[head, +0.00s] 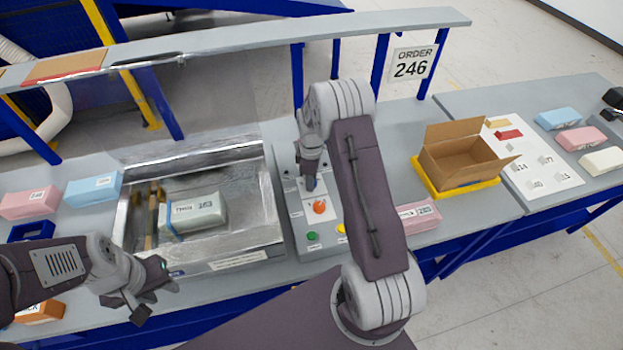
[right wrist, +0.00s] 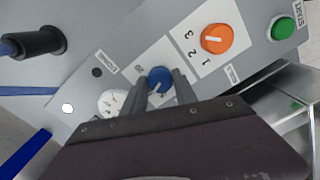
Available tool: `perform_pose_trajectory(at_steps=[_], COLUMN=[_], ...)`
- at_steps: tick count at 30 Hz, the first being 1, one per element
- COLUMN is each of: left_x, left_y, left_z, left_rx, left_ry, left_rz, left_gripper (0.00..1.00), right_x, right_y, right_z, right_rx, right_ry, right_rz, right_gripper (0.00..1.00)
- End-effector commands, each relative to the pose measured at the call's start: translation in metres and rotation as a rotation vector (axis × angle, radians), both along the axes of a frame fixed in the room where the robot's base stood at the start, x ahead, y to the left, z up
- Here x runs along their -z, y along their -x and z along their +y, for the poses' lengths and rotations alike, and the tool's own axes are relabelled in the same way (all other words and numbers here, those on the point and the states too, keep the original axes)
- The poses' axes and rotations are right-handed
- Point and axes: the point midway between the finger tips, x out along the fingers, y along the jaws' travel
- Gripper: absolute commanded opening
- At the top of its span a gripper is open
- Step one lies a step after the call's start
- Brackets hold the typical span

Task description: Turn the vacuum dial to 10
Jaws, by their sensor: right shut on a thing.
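The vacuum dial is a blue knob (right wrist: 159,79) with a pale pointer line on the grey control panel (head: 296,214). In the right wrist view my right gripper (right wrist: 160,88) has its two fingers on either side of the blue knob, shut on it. In the head view my right arm comes down over the panel and its gripper (head: 312,180) mostly hides the knob. A white round gauge (right wrist: 112,102) sits beside the knob, partly behind a finger. The dial's numbers are too small to read surely. My left gripper (head: 143,296) is open and empty in front of the metal chamber.
An orange dial (head: 319,207) marked 1, 2, 3 and a green button (head: 312,236) sit near the blue knob. An open metal chamber (head: 262,232) holds a pale wrapped block (head: 193,215). A cardboard box (head: 460,160) stands right of my right arm.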

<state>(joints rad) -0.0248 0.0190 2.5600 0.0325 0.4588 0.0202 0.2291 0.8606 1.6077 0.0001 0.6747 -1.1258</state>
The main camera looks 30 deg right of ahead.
Motion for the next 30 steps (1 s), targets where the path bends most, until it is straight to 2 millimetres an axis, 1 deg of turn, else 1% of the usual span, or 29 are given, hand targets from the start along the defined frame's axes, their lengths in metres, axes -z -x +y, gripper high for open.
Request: perform_pose_trajectory(at_steps=[6, 7, 9, 17, 20, 23, 27, 30], left_x=[0.000, 0.000, 0.000, 0.000, 0.003, 0.009, 0.017, 0.019], left_y=[0.000, 0.000, 0.000, 0.000, 0.000, 0.000, 0.000, 0.000], left_z=[0.000, 0.000, 0.000, 0.000, 0.000, 0.000, 0.000, 0.000], left_rx=[0.000, 0.000, 0.000, 0.000, 0.000, 0.000, 0.000, 0.000], left_ry=[0.000, 0.000, 0.000, 0.000, 0.000, 0.000, 0.000, 0.000], left_rz=[0.000, 0.000, 0.000, 0.000, 0.000, 0.000, 0.000, 0.000], left_gripper=[0.36, 0.36, 0.36, 0.36, 0.36, 0.36, 0.36, 0.36], right_x=[-0.002, -0.002, -0.002, -0.001, -0.006, -0.024, -0.056, -0.075], right_y=[-0.002, -0.002, -0.002, -0.001, -0.002, -0.002, -0.002, -0.002], right_z=[0.000, 0.000, 0.000, 0.000, 0.000, 0.000, 0.000, 0.000], right_rx=[-0.001, -0.001, -0.002, -0.002, -0.002, -0.002, -0.002, -0.002], right_ry=[0.002, 0.001, 0.002, 0.001, 0.002, 0.002, 0.002, 0.003], right_rz=[-0.006, -0.007, -0.005, -0.003, -0.005, -0.009, -0.010, -0.008], right_gripper=[0.00, 0.40, 0.56, 0.56, 0.56, 0.56, 0.56, 0.56])
